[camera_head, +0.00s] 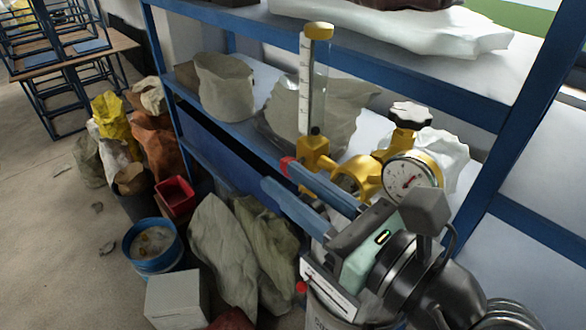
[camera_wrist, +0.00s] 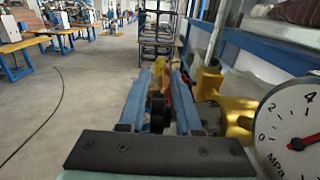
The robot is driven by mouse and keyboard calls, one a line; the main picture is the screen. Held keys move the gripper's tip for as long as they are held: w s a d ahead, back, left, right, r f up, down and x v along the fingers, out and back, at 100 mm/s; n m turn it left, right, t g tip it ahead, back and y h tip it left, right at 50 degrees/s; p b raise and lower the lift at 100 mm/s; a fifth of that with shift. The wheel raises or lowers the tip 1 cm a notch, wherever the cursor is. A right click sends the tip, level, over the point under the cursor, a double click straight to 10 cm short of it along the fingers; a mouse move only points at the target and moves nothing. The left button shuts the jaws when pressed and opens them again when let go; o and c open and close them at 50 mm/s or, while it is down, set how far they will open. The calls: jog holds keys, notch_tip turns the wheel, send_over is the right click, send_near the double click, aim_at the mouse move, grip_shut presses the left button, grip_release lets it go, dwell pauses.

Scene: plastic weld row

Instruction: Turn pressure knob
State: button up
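A brass gas regulator (camera_head: 355,176) carries a round white gauge (camera_head: 403,178) and an upright flow tube (camera_head: 306,90). The gauge also shows large at the right of the wrist view (camera_wrist: 292,130). A dark lobed knob (camera_head: 409,115) stands above the gauge. My gripper (camera_head: 276,174) lies in front of the regulator, its blue fingers pointing left.
A blue shelf frame (camera_head: 475,105) with wrapped goods stands behind the regulator. Sacks (camera_head: 240,245), a blue bucket (camera_head: 152,246) and a white box (camera_head: 177,299) stand on the floor. Open floor (camera_head: 45,235) lies to the left. A cylinder stands below my gripper.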

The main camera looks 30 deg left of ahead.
jog(key=shift+w+a, duration=0.1)
jog(key=shift+a, duration=0.05)
jog(key=shift+c, duration=0.3)
grip_shut()
jog(key=shift+f+b, duration=0.15)
jog(key=shift+b, duration=0.65)
